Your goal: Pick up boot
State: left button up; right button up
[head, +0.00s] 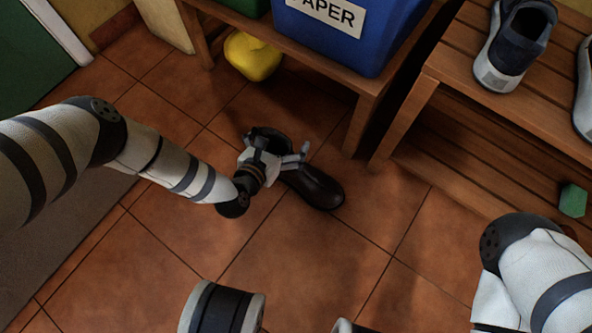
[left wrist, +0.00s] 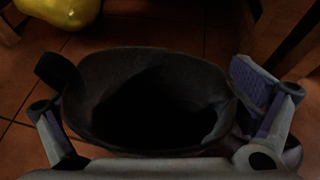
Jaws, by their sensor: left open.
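A dark boot (head: 318,188) stands on the tiled floor, its toe pointing to the lower right in the head view. My left gripper (head: 279,153) is over the top of the boot and hides part of its shaft. In the left wrist view the wide dark opening of the boot (left wrist: 150,60) lies between the two spread fingers, one on each side. The gripper is open; I cannot tell whether either finger touches the boot. My right arm shows at the lower right of the head view, but its gripper does not.
A wooden bench (head: 368,100) with a blue paper bin (head: 335,35) stands just behind the boot. A yellow object (head: 252,57) lies under it. A slatted shoe rack (head: 480,130) at the right holds a dark shoe (head: 512,45). Floor in front is clear.

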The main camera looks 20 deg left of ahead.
pick_arm(q)
jog(key=shift+r, duration=0.1)
jog(key=c, duration=1.7)
jog(key=shift+o, duration=0.2)
